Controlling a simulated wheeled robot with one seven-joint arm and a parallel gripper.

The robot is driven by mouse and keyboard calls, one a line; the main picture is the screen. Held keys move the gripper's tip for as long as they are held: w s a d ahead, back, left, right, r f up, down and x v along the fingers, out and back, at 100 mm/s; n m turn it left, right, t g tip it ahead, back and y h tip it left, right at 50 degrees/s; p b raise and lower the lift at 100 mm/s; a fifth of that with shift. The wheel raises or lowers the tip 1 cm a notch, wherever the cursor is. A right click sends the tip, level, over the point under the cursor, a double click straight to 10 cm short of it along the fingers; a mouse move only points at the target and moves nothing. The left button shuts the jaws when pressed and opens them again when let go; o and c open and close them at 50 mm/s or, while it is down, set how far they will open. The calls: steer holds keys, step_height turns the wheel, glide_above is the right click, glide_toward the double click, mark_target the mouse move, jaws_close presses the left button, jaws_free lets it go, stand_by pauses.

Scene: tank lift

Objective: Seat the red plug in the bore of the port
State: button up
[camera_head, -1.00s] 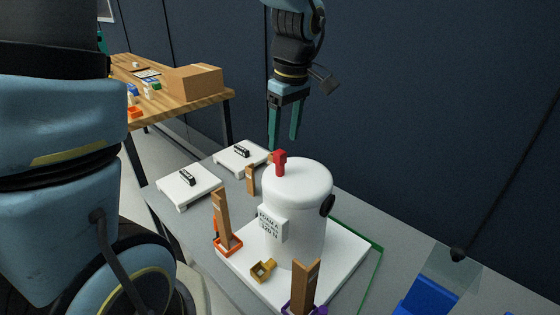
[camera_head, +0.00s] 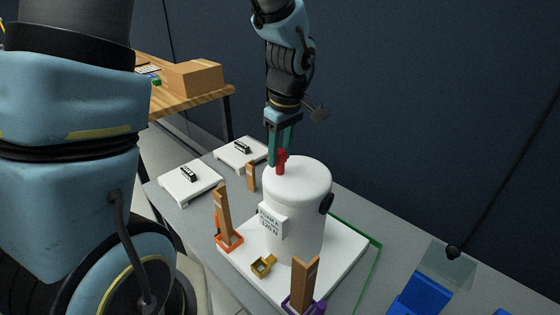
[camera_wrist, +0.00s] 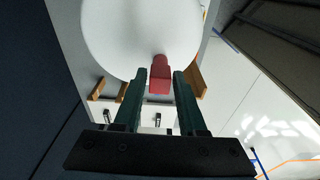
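The red plug (camera_head: 282,160) stands upright on top of the white tank (camera_head: 297,215), near the rim. In the wrist view the plug (camera_wrist: 160,74) sits between the two green fingertips, with a narrow gap on each side. My gripper (camera_head: 279,157) is open and points down at the plug; in the wrist view the gripper (camera_wrist: 160,76) holds nothing. A round black fitting (camera_head: 326,204) is on the tank's right side. I cannot tell whether it is the port, and no bore is clearly visible. The plug's lower end is hidden.
The tank stands on a white base (camera_head: 345,262) with brown upright posts (camera_head: 222,208) around it and a small gold bracket (camera_head: 263,265). Two white stands (camera_head: 190,182) are behind left. A blue bin (camera_head: 425,294) is at the right. Open air surrounds the tank top.

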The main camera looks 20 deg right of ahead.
jaws_close()
stand_by(0.3)
